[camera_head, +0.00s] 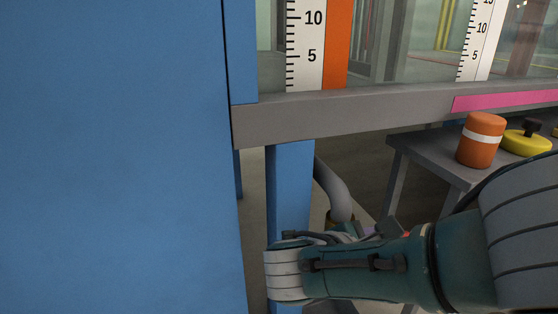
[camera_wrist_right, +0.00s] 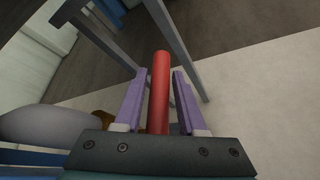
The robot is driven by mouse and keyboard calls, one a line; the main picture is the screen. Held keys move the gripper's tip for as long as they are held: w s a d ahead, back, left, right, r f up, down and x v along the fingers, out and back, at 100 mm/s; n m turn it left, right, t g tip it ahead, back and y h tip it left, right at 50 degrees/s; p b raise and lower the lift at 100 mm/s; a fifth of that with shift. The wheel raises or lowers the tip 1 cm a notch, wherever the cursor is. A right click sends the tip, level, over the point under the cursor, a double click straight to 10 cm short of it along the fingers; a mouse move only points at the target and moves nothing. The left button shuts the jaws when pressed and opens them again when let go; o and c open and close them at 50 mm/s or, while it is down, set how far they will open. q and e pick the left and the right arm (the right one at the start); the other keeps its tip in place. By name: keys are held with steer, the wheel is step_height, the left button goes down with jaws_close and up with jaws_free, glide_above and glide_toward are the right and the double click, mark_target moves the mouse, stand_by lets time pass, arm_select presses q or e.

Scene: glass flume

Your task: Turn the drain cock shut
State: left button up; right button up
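The drain cock's red lever (camera_wrist_right: 160,92) stands upright in the middle of the right wrist view. My right gripper (camera_wrist_right: 157,74) has one purple finger on each side of it, with a narrow gap showing on both sides. The fingers look open around the lever, not closed on it. The lever's tip reaches past the fingertips. In the head view a grey drain pipe (camera_head: 333,189) bends down to a brass-coloured part (camera_head: 334,221), and my right arm hides the lever. My left gripper is in neither view.
A blue post (camera_head: 290,185) stands left of the pipe under the flume's grey rail (camera_head: 345,114). A large blue panel (camera_head: 115,160) fills the left. A grey bench (camera_head: 420,150) at right holds an orange canister (camera_head: 481,140) and a yellow object (camera_head: 526,143).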

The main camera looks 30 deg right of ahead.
steer(key=p+v, duration=0.2)
steer(key=v, duration=0.7)
steer(key=shift+a, duration=0.3)
steer(key=shift+r, duration=0.1)
